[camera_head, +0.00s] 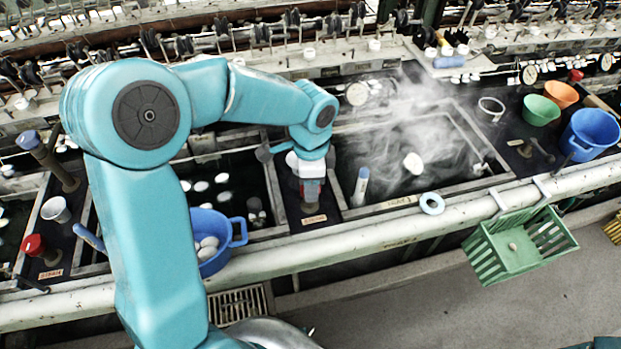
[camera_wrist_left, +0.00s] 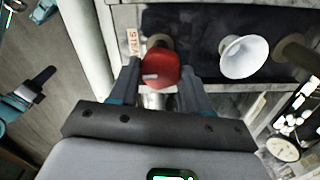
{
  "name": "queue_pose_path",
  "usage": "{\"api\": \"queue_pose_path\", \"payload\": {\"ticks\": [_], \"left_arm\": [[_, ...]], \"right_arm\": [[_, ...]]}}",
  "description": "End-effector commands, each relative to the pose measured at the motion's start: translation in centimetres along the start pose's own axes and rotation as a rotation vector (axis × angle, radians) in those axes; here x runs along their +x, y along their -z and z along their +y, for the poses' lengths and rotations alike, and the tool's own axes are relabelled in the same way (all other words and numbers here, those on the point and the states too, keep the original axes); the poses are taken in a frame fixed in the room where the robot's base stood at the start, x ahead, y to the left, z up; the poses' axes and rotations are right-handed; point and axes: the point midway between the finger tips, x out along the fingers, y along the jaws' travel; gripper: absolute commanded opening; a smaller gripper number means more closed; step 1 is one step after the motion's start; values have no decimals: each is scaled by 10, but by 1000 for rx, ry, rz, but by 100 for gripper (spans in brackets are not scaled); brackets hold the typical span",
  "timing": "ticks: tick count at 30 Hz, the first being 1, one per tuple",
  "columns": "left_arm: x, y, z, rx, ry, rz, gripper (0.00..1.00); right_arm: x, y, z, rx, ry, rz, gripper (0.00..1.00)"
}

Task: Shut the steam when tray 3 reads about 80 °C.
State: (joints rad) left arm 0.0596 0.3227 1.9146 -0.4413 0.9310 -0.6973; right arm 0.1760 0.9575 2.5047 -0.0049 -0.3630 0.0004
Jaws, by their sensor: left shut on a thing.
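My left gripper (camera_head: 312,188) reaches down onto the dark strip left of the steaming basin (camera_head: 451,183). In the left wrist view its fingers stand on both sides of a red valve knob (camera_wrist_left: 160,68), shut on it, next to a label that seems to read STEAM (camera_wrist_left: 132,38). White steam (camera_head: 400,135) rises over the basin. A white stick with a blue top (camera_head: 361,187), perhaps a thermometer, leans at the basin's left; its reading is too small to tell. A round dial (camera_head: 357,93) stands behind; its needle cannot be read. My right gripper is not seen.
Another red knob (camera_head: 33,245) stands far left.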

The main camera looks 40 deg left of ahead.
Motion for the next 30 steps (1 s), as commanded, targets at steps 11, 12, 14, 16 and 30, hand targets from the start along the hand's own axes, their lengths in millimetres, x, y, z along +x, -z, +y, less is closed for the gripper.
{"api": "queue_pose_path", "payload": {"ticks": [11, 12, 14, 16, 30], "left_arm": [[1, 0, 1, 76, -1, 1, 17], [1, 0, 1, 77, -1, 1, 17], [1, 0, 1, 78, -1, 1, 17], [1, 0, 1, 78, -1, 0, 17], [0, 0, 0, 76, -1, 0, 73]], "right_arm": [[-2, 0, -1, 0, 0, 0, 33], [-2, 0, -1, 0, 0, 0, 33], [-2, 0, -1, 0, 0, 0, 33], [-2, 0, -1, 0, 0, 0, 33], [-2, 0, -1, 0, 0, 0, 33]]}}
